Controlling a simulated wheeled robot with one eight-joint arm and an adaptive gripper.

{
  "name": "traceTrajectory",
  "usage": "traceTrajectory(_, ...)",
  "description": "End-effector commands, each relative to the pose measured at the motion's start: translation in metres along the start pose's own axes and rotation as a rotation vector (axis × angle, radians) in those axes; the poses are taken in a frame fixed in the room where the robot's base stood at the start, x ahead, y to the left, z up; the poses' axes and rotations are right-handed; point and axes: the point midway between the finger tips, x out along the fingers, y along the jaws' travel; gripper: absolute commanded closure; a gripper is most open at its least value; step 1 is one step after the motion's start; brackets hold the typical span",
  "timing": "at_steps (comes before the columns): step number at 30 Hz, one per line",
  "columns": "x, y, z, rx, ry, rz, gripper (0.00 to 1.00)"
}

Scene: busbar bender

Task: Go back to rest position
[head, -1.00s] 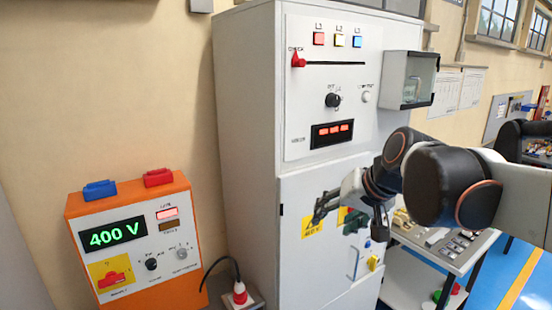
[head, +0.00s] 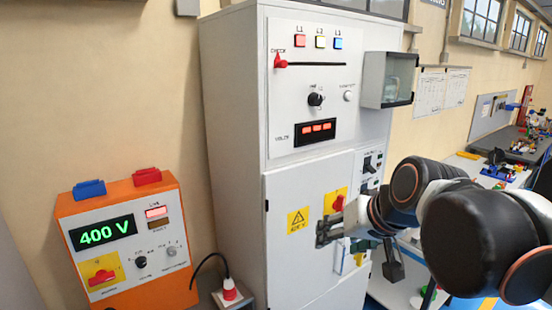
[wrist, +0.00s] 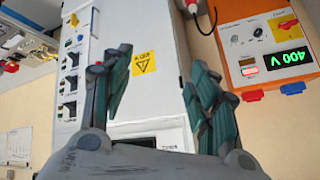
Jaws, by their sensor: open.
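My gripper (head: 326,232) is in front of the lower door of the grey cabinet (head: 232,120), apart from it as far as I can see. It is open and empty. In the wrist view my gripper (wrist: 155,95) shows two spread fingers with green pads and nothing between them. The cabinet (wrist: 150,25) and its yellow warning label (wrist: 144,63) appear upside down behind the fingers. My arm comes in from the right and hides part of the cabinet's lower right side and the bench behind.
An orange supply box (head: 128,240) reading 400 V stands at left; it also shows in the wrist view (wrist: 265,45). A red plug (head: 229,289) is beside the cabinet. A small glass-fronted box (head: 388,79) juts from the cabinet's right. A cluttered bench (head: 520,145) is at far right.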

Motion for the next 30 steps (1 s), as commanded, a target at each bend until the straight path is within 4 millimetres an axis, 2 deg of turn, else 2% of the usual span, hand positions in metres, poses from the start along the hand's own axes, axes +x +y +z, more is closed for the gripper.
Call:
traceTrajectory(7, 0.005, 0.003, 0.014, -0.006, 0.006, 0.003, 0.46)
traceTrajectory(11, 0.020, 0.015, 0.038, -0.013, 0.004, 0.019, 0.46)
traceTrajectory(30, 0.136, 0.113, 0.234, -0.079, -0.030, 0.169, 0.46)
